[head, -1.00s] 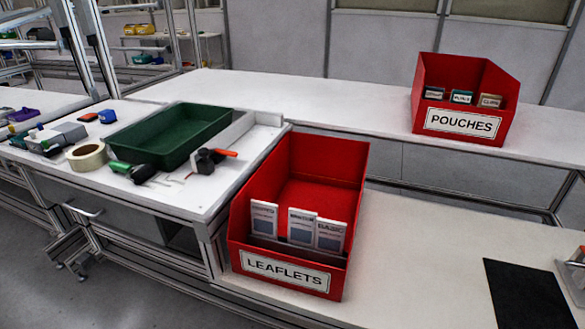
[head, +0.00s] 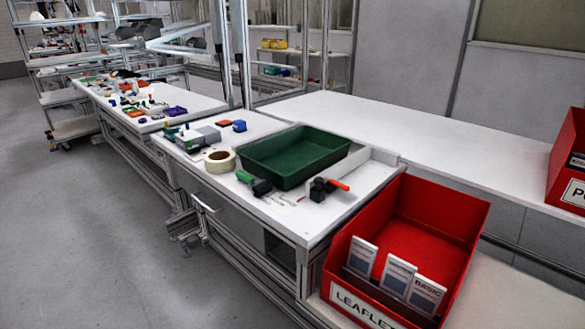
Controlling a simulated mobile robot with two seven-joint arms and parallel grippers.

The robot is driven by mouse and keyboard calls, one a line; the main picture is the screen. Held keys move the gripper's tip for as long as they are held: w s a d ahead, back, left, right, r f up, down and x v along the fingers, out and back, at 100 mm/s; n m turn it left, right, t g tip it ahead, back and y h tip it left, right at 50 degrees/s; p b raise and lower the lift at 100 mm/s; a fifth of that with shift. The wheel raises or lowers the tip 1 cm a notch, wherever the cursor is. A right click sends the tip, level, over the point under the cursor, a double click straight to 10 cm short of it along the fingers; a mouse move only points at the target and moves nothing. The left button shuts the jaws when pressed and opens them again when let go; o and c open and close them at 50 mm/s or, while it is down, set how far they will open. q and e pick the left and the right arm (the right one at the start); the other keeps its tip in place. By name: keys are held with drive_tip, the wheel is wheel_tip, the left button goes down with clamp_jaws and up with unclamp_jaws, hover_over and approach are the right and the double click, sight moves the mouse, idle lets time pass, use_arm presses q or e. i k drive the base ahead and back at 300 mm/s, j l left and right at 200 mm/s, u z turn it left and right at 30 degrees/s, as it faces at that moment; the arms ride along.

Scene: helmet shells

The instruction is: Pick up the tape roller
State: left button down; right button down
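A beige roll of tape (head: 220,161) lies at the front edge of the white workbench (head: 285,228), left of a green tray. A black tool with an orange-red handle (head: 325,188) lies on the bench in front of the tray's right end. A green-and-black tool (head: 256,184) lies between them, with small thin metal pieces beside it. I cannot tell for sure which of these is called the tape roller. Neither of my grippers is in view.
The empty green tray (head: 296,155) takes up the bench middle. A red leaflets bin (head: 405,240) stands to the right, and another red bin (head: 570,165) is at the right edge. A farther bench (head: 150,103) holds several small items. Grey floor (head: 110,250) is clear at left.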

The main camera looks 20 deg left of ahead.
sight(258, 190)
drive_tip(key=i+j, duration=0.4)
drive_tip(key=j, duration=0.15)
drive_tip(key=i+j, duration=0.4)
drive_tip(key=j, duration=0.15)
